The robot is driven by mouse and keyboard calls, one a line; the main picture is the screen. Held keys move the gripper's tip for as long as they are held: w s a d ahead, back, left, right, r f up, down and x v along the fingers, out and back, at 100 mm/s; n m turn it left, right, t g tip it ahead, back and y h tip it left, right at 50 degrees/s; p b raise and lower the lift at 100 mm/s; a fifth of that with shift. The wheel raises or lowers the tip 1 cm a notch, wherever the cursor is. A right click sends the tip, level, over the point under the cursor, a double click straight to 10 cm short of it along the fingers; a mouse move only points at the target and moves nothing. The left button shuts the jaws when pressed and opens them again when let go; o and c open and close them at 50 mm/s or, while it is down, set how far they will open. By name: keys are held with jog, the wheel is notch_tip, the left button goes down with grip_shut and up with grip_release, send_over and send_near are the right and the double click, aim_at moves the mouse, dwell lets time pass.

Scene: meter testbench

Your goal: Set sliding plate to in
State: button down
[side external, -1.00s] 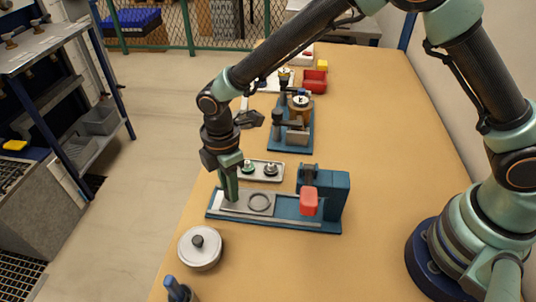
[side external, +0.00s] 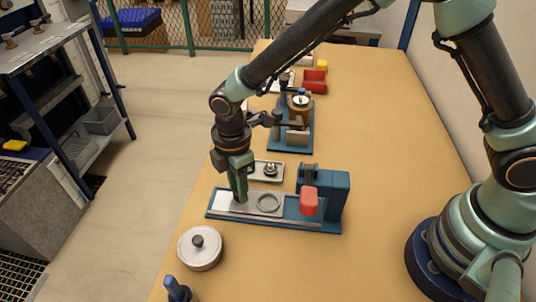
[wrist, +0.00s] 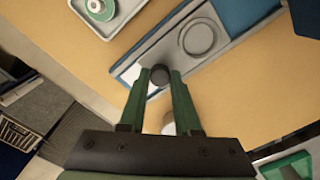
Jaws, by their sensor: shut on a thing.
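The sliding plate (side external: 269,203) is a grey slab with a round ring recess, lying in the blue fixture (side external: 338,201). It also shows in the wrist view (wrist: 198,38). A dark round knob (wrist: 160,74) stands at the plate's left end. My gripper (side external: 240,199) points down over that end. In the wrist view my gripper's green fingers (wrist: 160,78) are shut on the knob, one on each side. A pale strip of the track (side external: 221,201) shows left of the plate. The blue upright block and a red part (side external: 308,201) are to the plate's right.
Another blue fixture (side external: 290,147) and a red bin (side external: 315,81) are farther back.

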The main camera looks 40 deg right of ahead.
aim_at(253, 201)
jog(key=shift+s+d, duration=1)
jog(key=shift+s, duration=0.05)
jog(key=c, duration=0.6)
grip_release()
notch_tip(253, 201, up, 12)
